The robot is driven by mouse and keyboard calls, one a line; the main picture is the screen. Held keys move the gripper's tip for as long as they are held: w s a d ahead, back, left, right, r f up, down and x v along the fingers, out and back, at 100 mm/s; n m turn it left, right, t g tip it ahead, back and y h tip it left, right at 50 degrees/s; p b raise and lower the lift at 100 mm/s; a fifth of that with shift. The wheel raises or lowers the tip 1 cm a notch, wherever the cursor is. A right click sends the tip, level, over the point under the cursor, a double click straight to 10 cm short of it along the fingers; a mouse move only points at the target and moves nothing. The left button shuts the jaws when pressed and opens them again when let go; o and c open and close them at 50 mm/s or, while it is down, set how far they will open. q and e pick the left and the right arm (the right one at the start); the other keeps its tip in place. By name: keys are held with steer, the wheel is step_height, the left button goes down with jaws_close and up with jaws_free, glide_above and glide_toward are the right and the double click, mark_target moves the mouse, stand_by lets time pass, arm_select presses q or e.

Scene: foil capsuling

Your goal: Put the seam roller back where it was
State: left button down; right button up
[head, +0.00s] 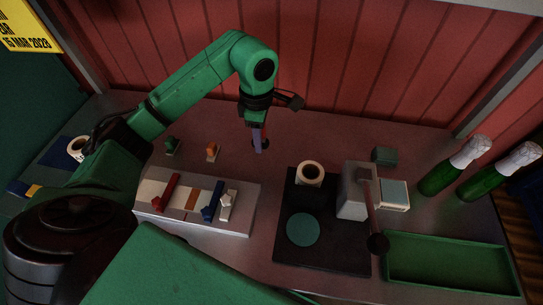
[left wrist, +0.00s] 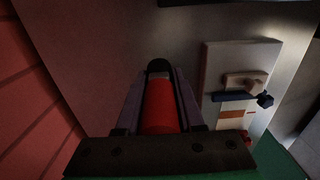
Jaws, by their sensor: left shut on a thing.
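My left gripper (head: 258,146) points down over the back middle of the table, left of the black mat. It is shut on a red cylindrical thing with a dark rounded end, which looks like the seam roller (left wrist: 160,106) between the fingers in the left wrist view. In the head view the fingers mostly hide it. A pale tool board (head: 243,216) lies front left of the gripper, apart from it. It bears a red tool (head: 170,188), a bare orange patch (head: 192,200), a blue tool (head: 212,202) and a cream tool (head: 227,207). My right gripper is out of view.
A black mat (head: 328,258) bears a tape-like roll (head: 309,173) and a green disc (head: 303,229). A grey device (head: 352,195) with a lever stands beside them. Small green (head: 172,146) and orange (head: 212,152) pieces stand behind the board. Bottles (head: 455,167) and a green tray (head: 450,264) are right.

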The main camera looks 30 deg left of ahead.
arm_select(q)
steer(key=p, duration=0.2)
glide_above(259, 165)
steer(key=f, duration=0.5)
steer(key=shift+s+a, duration=0.2)
steer(key=shift+a, duration=0.2)
steer(key=f, duration=0.2)
steer(key=shift+w+d+f, duration=0.25)
steer(key=shift+d+f, duration=0.05)
steer(key=shift+f, duration=0.05)
steer(key=shift+w+d+f, duration=0.1)
steer(key=shift+f, duration=0.15)
steer(key=c, duration=0.9)
jaws_free()
steer(key=shift+f, duration=0.1)
steer(key=shift+c, duration=0.2)
steer(key=o, duration=0.4)
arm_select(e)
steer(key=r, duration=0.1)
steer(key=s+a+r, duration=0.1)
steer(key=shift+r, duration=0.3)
